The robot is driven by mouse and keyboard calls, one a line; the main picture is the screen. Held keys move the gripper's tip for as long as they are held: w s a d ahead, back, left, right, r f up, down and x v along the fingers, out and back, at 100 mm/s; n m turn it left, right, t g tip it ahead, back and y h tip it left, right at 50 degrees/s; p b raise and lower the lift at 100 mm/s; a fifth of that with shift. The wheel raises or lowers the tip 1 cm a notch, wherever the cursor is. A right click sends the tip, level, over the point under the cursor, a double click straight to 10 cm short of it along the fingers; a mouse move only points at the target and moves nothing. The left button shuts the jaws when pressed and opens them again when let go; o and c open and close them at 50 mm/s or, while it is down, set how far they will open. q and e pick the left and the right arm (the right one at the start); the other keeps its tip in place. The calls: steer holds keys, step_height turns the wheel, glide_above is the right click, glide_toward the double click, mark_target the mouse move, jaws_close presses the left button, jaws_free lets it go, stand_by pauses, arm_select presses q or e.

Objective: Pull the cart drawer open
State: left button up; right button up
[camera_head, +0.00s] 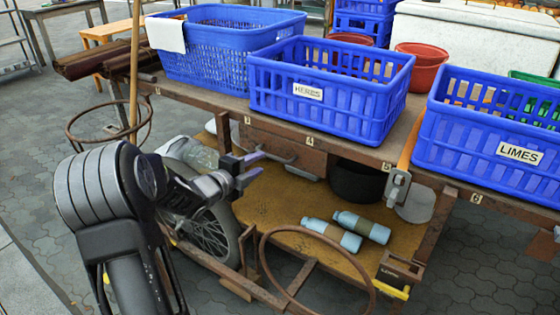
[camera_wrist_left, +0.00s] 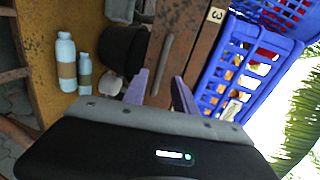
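The cart drawer (camera_head: 285,140) is a brown wooden front under the cart's tabletop, between the number tags 3 and 4. A grey bar handle (camera_head: 272,156) runs across it. The drawer looks shut. My left gripper (camera_head: 259,165) is in front of the drawer's left part, near the handle's left end; I cannot tell whether it touches. In the left wrist view my gripper's two purple fingers (camera_wrist_left: 160,92) are apart, with nothing seen held between them. My right gripper is in neither view.
Blue crates (camera_head: 330,92) stand on the cart's tabletop (camera_head: 195,94). Below, two blue bottles (camera_head: 345,230) lie on the lower shelf (camera_head: 280,215) beside a dark pot (camera_head: 357,180). A spoked wheel (camera_head: 215,230) and a rusty hoop (camera_head: 268,270) are close to my left arm.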

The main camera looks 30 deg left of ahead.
mark_target(269, 157)
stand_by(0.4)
arm_select(q)
steer(key=shift+b+x, duration=0.75)
steer(key=shift+x, duration=3.2)
jaws_close()
